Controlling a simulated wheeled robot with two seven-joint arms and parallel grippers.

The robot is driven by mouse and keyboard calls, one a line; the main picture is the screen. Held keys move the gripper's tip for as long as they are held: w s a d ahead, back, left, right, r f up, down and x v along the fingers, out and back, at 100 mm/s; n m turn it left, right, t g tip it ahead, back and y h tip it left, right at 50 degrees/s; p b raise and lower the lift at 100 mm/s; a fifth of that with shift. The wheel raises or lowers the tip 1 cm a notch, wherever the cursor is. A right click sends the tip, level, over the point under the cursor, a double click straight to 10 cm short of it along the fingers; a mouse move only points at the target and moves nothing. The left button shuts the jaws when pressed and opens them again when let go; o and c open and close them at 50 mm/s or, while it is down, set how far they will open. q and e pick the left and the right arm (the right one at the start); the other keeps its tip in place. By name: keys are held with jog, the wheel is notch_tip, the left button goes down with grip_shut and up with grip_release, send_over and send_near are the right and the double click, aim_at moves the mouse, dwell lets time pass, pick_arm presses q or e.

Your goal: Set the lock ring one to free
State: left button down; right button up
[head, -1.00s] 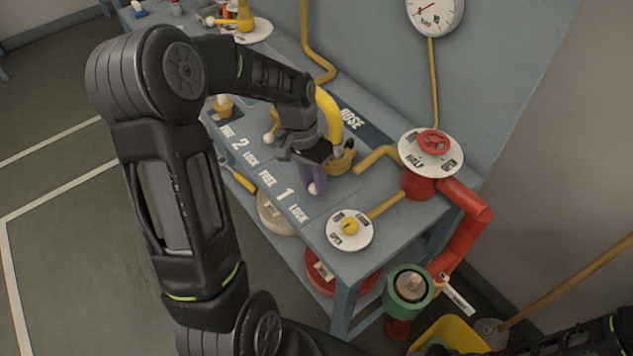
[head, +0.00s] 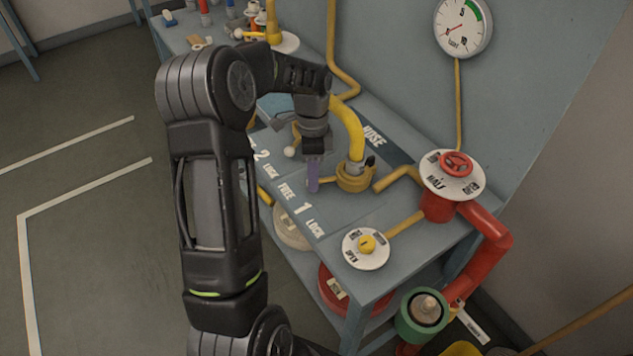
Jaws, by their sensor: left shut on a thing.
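Lock ring one (head: 355,179) is a yellow ring at the foot of the yellow hose (head: 352,128) on the grey bench. Its lever has a purple grip (head: 313,176) and points left from the ring, toward the FREE side of the "FREE 1 LOCK" marking (head: 302,208). My left gripper (head: 313,158) reaches down from above and is shut on the purple grip; its fingers hide the grip's top. My right gripper is out of view.
A lever with a white ball (head: 290,152) is close left of my left gripper. A white dial (head: 365,249) with a yellow knob sits at the bench's front corner. A red handwheel (head: 456,164) tops a red pipe. A gauge (head: 462,27) hangs on the wall.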

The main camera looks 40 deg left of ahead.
pick_arm(q)
jog(key=shift+w+a+m, duration=0.45)
jog(key=shift+a+m, duration=0.05)
jog(key=shift+m, duration=0.1)
jog(key=c, duration=1.1)
grip_release()
jog(key=shift+c, duration=0.2)
notch_tip(320, 180, up, 8)
jog(key=w+b, duration=0.1)
jog(key=shift+a+f, duration=0.15)
jog(key=shift+a, duration=0.25)
